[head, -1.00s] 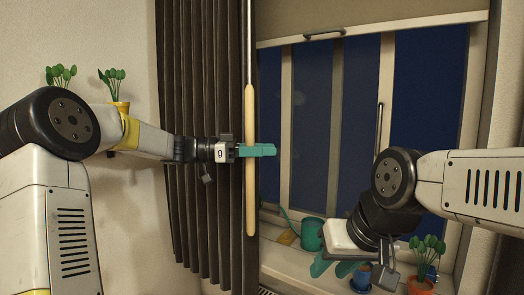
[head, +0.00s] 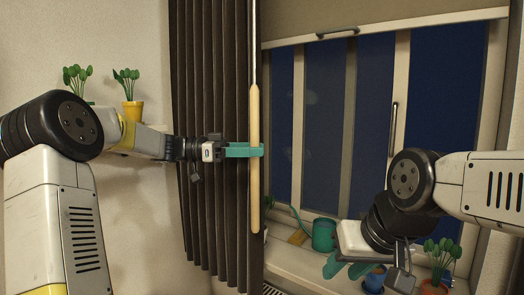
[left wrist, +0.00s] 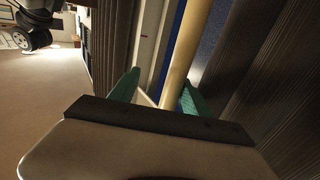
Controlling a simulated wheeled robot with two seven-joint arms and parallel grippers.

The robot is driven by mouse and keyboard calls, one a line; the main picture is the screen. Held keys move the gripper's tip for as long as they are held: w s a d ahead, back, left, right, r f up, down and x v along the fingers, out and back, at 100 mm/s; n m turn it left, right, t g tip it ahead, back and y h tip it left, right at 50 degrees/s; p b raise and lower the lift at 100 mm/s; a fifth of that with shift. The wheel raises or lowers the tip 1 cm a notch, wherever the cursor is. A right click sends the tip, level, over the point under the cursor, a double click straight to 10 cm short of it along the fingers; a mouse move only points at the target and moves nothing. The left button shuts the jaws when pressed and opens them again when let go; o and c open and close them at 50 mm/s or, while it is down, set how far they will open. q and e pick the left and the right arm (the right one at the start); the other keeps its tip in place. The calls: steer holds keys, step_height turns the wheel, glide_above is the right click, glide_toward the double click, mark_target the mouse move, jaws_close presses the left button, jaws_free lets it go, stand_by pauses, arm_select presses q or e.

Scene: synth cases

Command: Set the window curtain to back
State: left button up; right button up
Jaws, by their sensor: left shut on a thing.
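The dark pleated curtain (head: 208,65) hangs at the left side of the window (head: 376,130), its right edge beside the left panes. A pale wooden wand (head: 255,195) hangs on a thin rod along that edge, nearly upright. My left gripper (head: 256,150) is shut on the wand, with its teal fingertips at about mid-height. In the left wrist view, the wand (left wrist: 184,52) passes between the two teal fingers (left wrist: 160,98); their contact with it is partly hidden. My right gripper (head: 347,268) is open and empty, low over the sill.
A green watering can (head: 324,235), a blue pot (head: 374,280) and a potted plant (head: 440,262) stand on the sill near my right gripper. Potted plants (head: 132,108) stand at the left wall. A roller blind (head: 430,22) covers the window's top.

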arm_select(q)
steer(key=a, duration=0.2)
steer(key=shift+s+a, duration=0.2)
steer(key=shift+a, duration=0.15)
stand_by(0.4)
